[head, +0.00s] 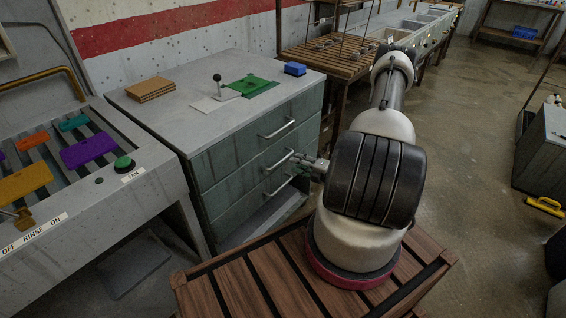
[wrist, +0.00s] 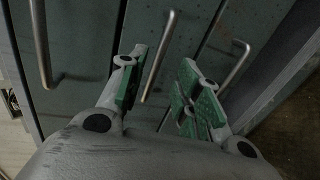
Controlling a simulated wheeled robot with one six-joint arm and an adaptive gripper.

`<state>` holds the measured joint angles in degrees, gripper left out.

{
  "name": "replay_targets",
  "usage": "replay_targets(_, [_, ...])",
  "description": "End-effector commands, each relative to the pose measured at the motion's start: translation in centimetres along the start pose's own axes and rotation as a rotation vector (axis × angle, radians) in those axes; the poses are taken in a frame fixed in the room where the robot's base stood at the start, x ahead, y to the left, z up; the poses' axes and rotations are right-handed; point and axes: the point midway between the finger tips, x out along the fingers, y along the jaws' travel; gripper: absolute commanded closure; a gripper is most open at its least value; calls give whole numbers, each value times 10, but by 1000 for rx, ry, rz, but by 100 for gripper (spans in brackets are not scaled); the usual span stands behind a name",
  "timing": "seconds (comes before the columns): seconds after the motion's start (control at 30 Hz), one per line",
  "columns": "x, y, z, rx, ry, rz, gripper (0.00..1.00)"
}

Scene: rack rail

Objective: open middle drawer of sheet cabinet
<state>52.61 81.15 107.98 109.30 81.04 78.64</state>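The sheet cabinet (head: 215,172) is grey-green with a pale top and three stacked drawers, which look shut. The middle drawer's bar handle (head: 279,160) lies between the upper handle (head: 279,128) and the lower handle (head: 279,186). My gripper (head: 306,164) is at the cabinet front, by the right end of the middle handle. In the wrist view the gripper (wrist: 163,82) is open, its green-padded fingers apart. The middle handle (wrist: 158,55) shows in the gap between them, nearer the left finger. I cannot tell whether they touch it or how deep they reach.
A green sheet (head: 250,86), brown boards (head: 151,89) and a blue block (head: 295,69) lie on the cabinet top. A rinse counter (head: 150,165) stands close at left. A slatted wooden table (head: 330,62) stands behind. Open floor (head: 455,135) lies to the right.

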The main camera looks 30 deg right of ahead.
Motion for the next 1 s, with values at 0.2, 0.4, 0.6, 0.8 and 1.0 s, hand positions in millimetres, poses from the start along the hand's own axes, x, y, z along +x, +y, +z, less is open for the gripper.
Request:
replay_targets(0.2, [14,1,-2,48,6,3,66])
replay_targets(0.4, [49,1,-2,44,7,3,66])
replay_targets(0.6, [73,1,-2,45,6,2,66])
replay_targets(0.8, [78,1,-2,46,5,2,66])
replay_targets(1.0, [78,1,-2,46,4,2,77])
